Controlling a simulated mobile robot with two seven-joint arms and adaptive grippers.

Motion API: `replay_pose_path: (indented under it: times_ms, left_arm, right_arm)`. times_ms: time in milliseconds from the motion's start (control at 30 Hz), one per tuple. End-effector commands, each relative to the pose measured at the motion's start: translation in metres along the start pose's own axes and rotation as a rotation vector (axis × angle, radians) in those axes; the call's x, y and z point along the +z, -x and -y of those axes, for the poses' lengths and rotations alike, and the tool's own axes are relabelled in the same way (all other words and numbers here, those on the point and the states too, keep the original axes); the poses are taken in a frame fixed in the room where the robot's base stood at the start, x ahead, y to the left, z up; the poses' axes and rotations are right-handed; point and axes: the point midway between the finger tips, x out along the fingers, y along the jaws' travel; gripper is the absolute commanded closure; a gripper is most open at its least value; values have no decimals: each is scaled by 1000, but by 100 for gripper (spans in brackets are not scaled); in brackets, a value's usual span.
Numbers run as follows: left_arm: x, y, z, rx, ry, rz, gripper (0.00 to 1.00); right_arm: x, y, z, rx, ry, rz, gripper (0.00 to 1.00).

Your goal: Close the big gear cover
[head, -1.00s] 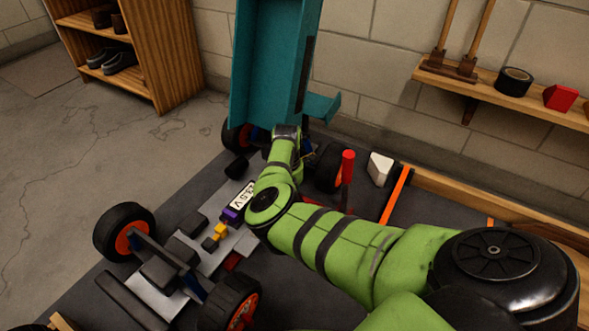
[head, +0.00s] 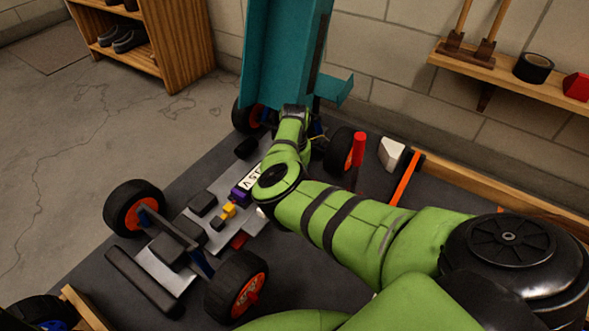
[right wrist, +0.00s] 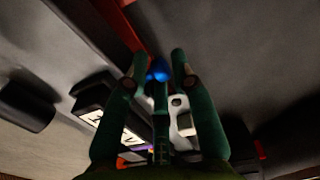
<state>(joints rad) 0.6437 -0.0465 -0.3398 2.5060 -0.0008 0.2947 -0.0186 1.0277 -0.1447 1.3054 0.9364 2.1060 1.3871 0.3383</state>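The racecar chassis (head: 165,275) lies on the dark mat with its teal body shell (head: 285,55) standing raised at its far end. I cannot pick out the big gear cover for certain. In the right wrist view a white part with a hole (right wrist: 181,120) and a blue rounded part (right wrist: 158,70) show between my right fingers. My right gripper (right wrist: 158,60) has its two dark green fingers apart, with no clear hold on anything. In the head view my right arm reaches over the car's rear, and its gripper is hidden. My left gripper is not in view.
A red upright post (head: 358,150) stands beside the rear wheel (head: 341,151). An orange bar (head: 405,180) and a white block (head: 391,153) lie to the right. A wall shelf (head: 470,62) holds black tape (head: 533,68). Floor at the left is clear.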

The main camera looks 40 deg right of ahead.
Motion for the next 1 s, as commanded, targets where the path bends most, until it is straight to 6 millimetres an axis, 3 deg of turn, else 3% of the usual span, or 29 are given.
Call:
replay_pose_path:
  times_ms: [233, 700, 1000]
  left_arm:
    - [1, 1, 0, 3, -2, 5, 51]
    - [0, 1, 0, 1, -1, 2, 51]
    - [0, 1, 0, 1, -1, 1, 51]
  right_arm:
    - [0, 17, -2, 4, -1, 2, 75]
    - [0, 107, -1, 2, 0, 1, 75]
    - [0, 120, 0, 0, 0, 0, 75]
